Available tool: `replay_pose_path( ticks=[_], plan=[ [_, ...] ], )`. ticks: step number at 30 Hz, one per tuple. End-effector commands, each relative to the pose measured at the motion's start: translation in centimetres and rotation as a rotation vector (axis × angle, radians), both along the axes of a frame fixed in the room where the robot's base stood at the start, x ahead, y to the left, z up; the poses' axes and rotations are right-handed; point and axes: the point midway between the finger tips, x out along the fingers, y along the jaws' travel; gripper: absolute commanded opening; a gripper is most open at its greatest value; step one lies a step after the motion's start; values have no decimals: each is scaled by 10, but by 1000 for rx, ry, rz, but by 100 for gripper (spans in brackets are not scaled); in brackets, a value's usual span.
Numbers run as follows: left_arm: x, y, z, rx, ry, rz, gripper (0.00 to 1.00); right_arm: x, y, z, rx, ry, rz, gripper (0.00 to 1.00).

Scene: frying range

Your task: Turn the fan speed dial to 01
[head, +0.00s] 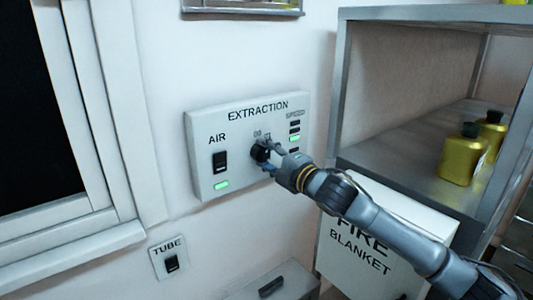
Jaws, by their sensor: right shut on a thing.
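The extraction panel (208,131) is on the wall in the middle of the head view. Its black fan speed dial (258,153) sits right of centre, with small marks above it, partly hidden by the gripper; "00" seems readable but the pointer is not clear. My right gripper (265,155) comes from the lower right and is shut on the dial. The AIR switch (220,161) is left of the dial, with a green light (222,186) lit below it. The SPEED lights (295,130) at the right show green on some bars. My left gripper is not in view.
A metal shelf (400,178) with yellow bottles (461,155) stands at the right, close to my right arm. A FIRE BLANKET box (335,262) is below it. A TUBE switch (171,263) is at lower left, beside a window frame (115,110).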

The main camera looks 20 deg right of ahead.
Motion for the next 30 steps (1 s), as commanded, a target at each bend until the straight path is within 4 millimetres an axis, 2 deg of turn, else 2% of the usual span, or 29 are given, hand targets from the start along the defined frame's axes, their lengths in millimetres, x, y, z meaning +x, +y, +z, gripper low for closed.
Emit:
replay_pose_path(
  ticks=[14,15,17,18,26,30],
  plan=[
    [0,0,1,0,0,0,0,0,0,-2,-12,-1,0,12],
    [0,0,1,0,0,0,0,0,0,-2,-12,0,0,52],
    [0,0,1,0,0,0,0,0,0,-2,-11,-1,0,64],
    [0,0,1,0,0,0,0,0,0,-2,-11,-1,0,67],
    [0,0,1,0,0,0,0,0,0,0,-11,-3,0,67],
    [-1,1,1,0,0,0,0,-7,-3,0,-11,-4,-1,67]
  ],
)
